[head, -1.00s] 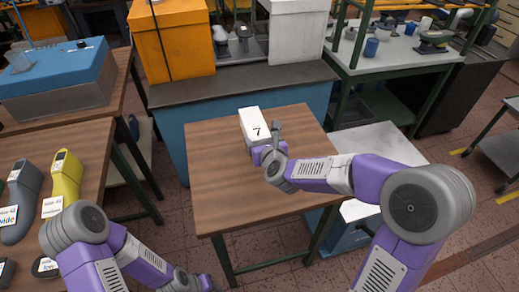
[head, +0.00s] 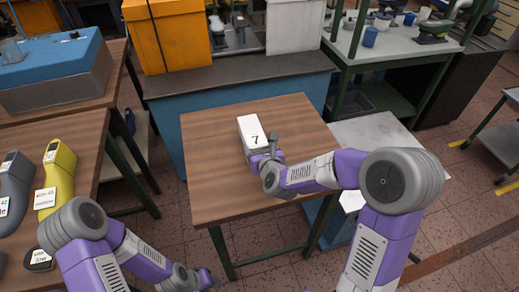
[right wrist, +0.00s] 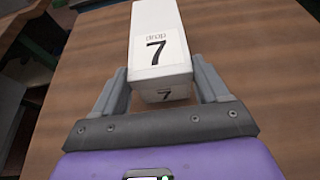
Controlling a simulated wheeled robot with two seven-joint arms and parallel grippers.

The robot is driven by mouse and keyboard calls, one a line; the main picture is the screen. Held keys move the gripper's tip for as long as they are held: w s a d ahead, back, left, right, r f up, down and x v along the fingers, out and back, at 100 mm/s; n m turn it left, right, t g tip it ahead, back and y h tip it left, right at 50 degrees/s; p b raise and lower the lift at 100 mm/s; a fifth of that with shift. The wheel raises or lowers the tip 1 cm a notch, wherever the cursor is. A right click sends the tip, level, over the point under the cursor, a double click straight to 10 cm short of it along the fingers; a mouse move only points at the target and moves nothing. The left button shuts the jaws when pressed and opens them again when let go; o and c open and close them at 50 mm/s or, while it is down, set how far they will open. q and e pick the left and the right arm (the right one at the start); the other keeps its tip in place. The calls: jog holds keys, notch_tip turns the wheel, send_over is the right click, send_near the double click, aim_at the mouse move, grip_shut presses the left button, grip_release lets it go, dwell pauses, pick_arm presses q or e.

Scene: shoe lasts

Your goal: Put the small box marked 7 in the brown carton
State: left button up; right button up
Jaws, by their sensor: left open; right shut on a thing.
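The small white box marked 7 (head: 251,131) is at the middle of the wooden table, seen from above. In the right wrist view the box (right wrist: 157,25) shows a label with a black 7 on top and another 7 on its near end. My right gripper (head: 264,156) is shut on its near end, one finger on each side. I cannot tell whether the box touches the tabletop. My left gripper (head: 209,281) is open and empty, low at the bottom edge, clear of the table. I see no brown carton in these views.
The wooden table (head: 215,185) is otherwise bare. Behind it stands a blue bench (head: 176,125) with an orange box (head: 170,35) and a white box (head: 295,30). A left table holds a yellow shoe last (head: 58,175) and a grey one (head: 15,185).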

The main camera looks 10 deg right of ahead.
jog(key=o, duration=1.2)
jog(key=shift+c, duration=0.2)
